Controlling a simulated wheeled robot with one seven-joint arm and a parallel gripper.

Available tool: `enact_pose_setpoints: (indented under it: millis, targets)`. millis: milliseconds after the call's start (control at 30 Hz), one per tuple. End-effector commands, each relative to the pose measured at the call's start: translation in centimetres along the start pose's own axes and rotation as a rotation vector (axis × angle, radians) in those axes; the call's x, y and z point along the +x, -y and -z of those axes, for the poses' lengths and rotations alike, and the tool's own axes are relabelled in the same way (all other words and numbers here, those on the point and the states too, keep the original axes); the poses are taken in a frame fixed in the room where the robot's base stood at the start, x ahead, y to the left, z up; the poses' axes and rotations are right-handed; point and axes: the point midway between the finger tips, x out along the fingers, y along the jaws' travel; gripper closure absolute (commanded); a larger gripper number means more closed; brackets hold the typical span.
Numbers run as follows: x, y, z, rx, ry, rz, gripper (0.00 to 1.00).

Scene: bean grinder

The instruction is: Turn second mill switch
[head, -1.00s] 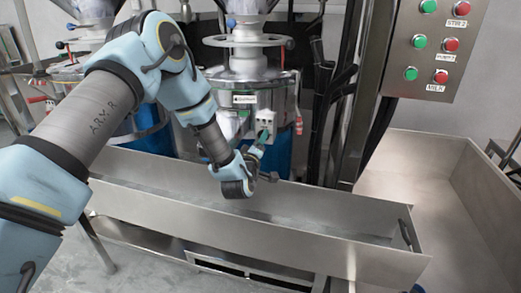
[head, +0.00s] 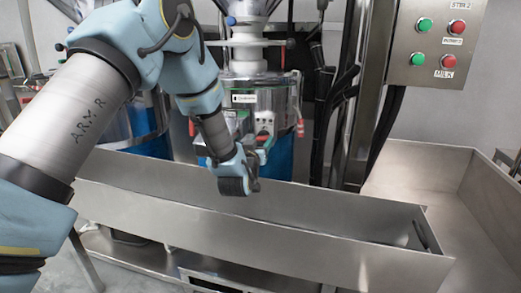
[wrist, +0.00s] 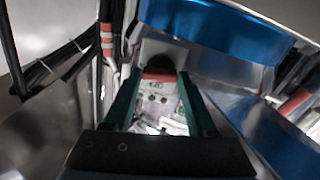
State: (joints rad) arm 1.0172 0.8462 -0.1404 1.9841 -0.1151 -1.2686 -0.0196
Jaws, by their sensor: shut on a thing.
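The second mill (head: 250,85) stands upright behind the long steel trough. A small grey switch box (head: 264,121) is on its front, and it also fills the middle of the wrist view (wrist: 153,98). My gripper (head: 263,146) reaches down and forward to this box from above the trough. In the wrist view, the two green fingers of my gripper (wrist: 160,80) stand on either side of a dark knob, the mill switch (wrist: 160,64), with a reddish patch below it. The fingers are shut on the switch. In the head view my gripper hides the switch, and its exact angle is unclear.
The steel trough (head: 300,228) runs across the front, below my arm. A control panel (head: 436,45) with green and red buttons hangs at the upper right. Black hoses and a steel post (head: 352,130) stand right of the mill. Another mill (head: 140,120) is partly behind my arm.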

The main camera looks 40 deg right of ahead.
Motion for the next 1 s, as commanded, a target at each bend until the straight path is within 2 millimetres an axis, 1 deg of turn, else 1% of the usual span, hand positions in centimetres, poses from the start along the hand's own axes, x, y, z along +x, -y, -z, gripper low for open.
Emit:
enact_pose_setpoints:
  millis: [33, 333, 900, 933, 1000]
  targets:
    - [-0.03, 0.06, -0.32, 0.028, 0.0, 0.0, 0.98]
    - [-0.04, 0.08, -0.21, 0.148, 0.003, 0.001, 0.98]
    - [-0.04, 0.09, -0.08, 0.177, 0.003, 0.001, 0.98]
    - [-0.04, 0.09, -0.08, 0.177, 0.003, 0.001, 0.4]
    - [-0.03, 0.08, -0.08, 0.177, 0.002, 0.001, 0.32]
